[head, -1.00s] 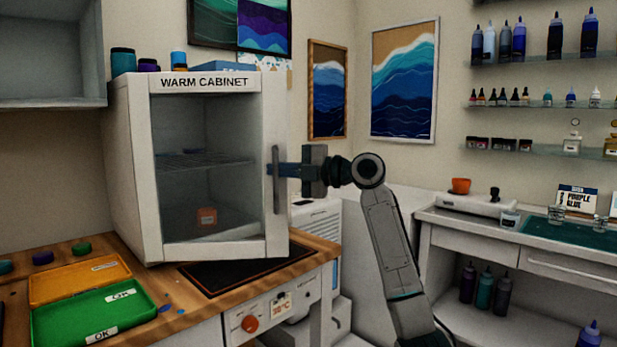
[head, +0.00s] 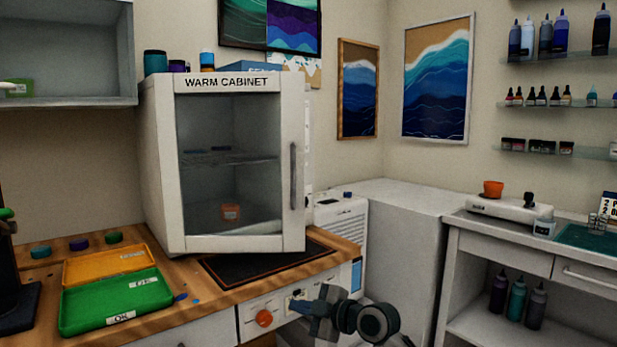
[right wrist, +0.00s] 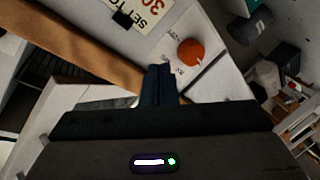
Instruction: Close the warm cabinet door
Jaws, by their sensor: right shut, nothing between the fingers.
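The warm cabinet (head: 160,170) is a white box with a dark glass front, standing on the wooden bench. Its door (head: 292,225) looks flush with the front, with no clear gap in the head view. The grey upright door handle (head: 293,175) is on the door's right side. My right gripper (head: 296,306) is below the handle, in front of the bench's control panel, apart from the door. Its fingers are together and empty, as the right wrist view also shows (right wrist: 159,72). My left gripper is not in view.
A dark mat (head: 265,264) lies before the cabinet. The panel below has an orange knob (head: 264,318), also in the right wrist view (right wrist: 191,52). Green (head: 110,303) and orange (head: 85,268) trays lie left. A grey-white unit (head: 400,235) stands right of the bench.

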